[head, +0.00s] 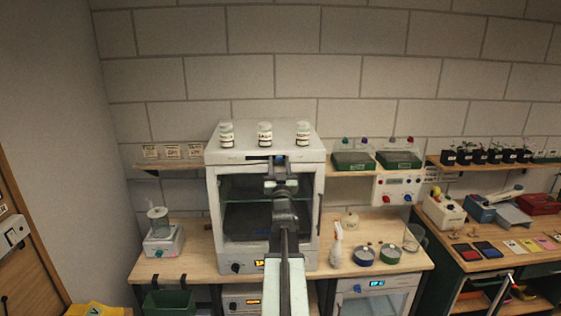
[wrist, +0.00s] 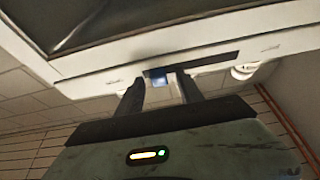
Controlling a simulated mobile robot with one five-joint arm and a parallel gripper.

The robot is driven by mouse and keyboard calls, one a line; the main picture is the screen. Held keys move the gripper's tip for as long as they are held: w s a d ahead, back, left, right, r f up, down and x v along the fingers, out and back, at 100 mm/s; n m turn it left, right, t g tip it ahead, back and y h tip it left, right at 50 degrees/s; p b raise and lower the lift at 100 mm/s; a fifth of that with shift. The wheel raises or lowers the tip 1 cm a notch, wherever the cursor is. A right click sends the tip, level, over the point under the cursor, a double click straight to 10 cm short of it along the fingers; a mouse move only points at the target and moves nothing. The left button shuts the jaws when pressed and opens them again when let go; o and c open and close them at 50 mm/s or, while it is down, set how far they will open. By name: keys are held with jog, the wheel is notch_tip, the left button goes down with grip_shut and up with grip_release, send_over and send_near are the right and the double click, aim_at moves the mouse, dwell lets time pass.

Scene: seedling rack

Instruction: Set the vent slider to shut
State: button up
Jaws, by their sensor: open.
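A white cabinet (head: 218,156) with a glass door stands on the wooden bench in the head view. The vent slider is a small blue tab (wrist: 159,75) in a dark slot (wrist: 205,63) along the cabinet's top front edge. In the wrist view the tab sits near the slot's left end; in the head view the tab (head: 280,158) is mostly hidden by my gripper (head: 281,165). My gripper (wrist: 160,86) is open, one finger on each side of the tab. I cannot tell whether the fingers touch it. Marks beside the slot are too small to read.
Several labelled jars (head: 265,134) stand on the cabinet's top, close above the slot. A shelf (head: 350,172) with green-based trays is to the right. A spray bottle (head: 336,246) and round dishes (head: 365,256) stand right of the cabinet, and a beaker device (head: 163,241) left.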

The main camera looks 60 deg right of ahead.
jog(key=shift+c, duration=0.3)
grip_shut()
dwell(1.1)
